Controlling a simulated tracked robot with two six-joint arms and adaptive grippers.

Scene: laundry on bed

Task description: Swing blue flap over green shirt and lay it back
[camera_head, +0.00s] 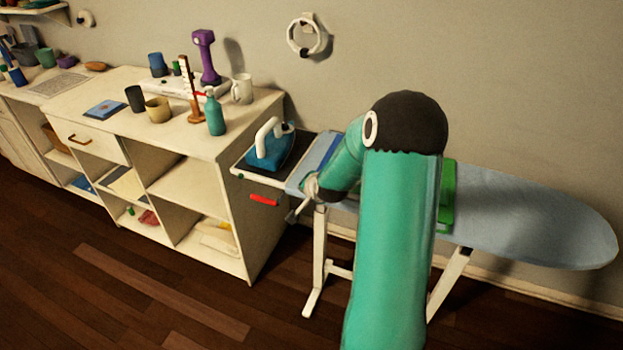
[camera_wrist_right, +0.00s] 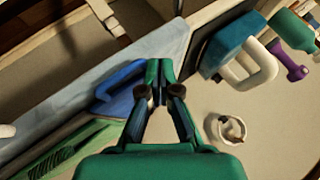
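The green shirt (camera_head: 447,195) lies on the ironing board (camera_head: 530,215), mostly hidden behind my right arm in the head view. Part of it shows at the lower left of the right wrist view (camera_wrist_right: 60,152). The blue flap (camera_head: 329,150) shows as a strip near the board's left end, and as a blue patch (camera_wrist_right: 118,82) in the right wrist view. My right gripper (camera_wrist_right: 158,72) has its fingertips together, just beside the blue flap's edge. I cannot see cloth between them. In the head view its fingers are mostly hidden. My left gripper is not in view.
A blue iron with a white handle (camera_head: 268,148) stands on a rest at the board's left end, close to my right gripper. A white shelf unit (camera_head: 215,135) with bottles, cups and a purple dumbbell (camera_head: 206,58) is to the left. The board's right end is clear.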

